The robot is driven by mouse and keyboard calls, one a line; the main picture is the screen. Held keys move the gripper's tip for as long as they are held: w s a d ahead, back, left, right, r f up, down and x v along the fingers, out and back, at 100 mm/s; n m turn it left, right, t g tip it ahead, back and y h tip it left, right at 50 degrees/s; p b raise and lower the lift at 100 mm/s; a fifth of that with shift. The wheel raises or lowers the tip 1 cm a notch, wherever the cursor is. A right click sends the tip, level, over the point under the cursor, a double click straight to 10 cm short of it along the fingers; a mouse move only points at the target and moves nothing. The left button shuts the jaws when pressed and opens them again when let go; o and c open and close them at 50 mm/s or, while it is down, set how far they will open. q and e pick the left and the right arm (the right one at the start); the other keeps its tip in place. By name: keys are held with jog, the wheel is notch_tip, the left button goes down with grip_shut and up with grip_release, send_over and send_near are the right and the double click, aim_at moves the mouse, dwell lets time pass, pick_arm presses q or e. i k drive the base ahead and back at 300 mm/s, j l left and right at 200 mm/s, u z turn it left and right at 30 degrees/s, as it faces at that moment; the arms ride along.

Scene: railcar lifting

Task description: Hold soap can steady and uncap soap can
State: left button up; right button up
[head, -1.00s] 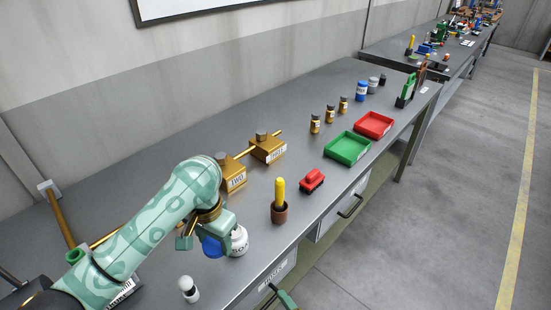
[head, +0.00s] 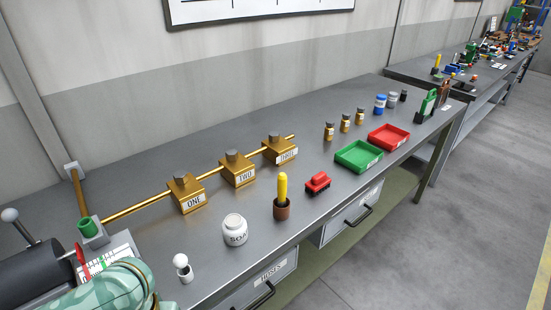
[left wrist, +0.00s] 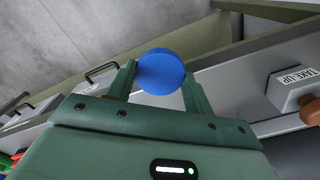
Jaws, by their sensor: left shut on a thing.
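The white soap can (head: 235,230) stands upright on the grey workbench, with no blue cap on its top in the head view. My left gripper (left wrist: 158,80) is shut on a round blue cap (left wrist: 161,70), which sits between its two green fingers in the left wrist view. In the head view only part of my left arm shows at the bottom left, so the gripper and cap are outside that picture, away from the can. My right gripper is in neither view, and nothing holds the can.
A brown pot with a yellow handle (head: 282,195) and a red toy car (head: 318,182) stand right of the can. A small white-topped object (head: 183,268) stands to its left. Brass blocks on a rod (head: 187,193) are behind. Green (head: 359,156) and red trays (head: 389,137) lie farther back.

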aim_at(234, 226)
jog(key=i+l, duration=0.15)
jog(key=l, duration=0.2)
jog(key=i+l, duration=0.1)
jog(key=l, duration=0.3)
jog(key=i+l+u, duration=0.1)
jog(key=l, duration=0.25)
jog(key=i+l, duration=0.15)
jog(key=l, duration=0.25)
jog(key=i+l, duration=0.1)
jog(key=l, duration=0.3)
jog(key=i+l, duration=0.1)
jog(key=l, duration=0.25)
jog(key=i+l+u, duration=0.2)
jog(key=i+l, duration=0.55)
jog(key=l, duration=0.15)
jog(key=i+j, duration=0.1)
jog(key=i, duration=0.35)
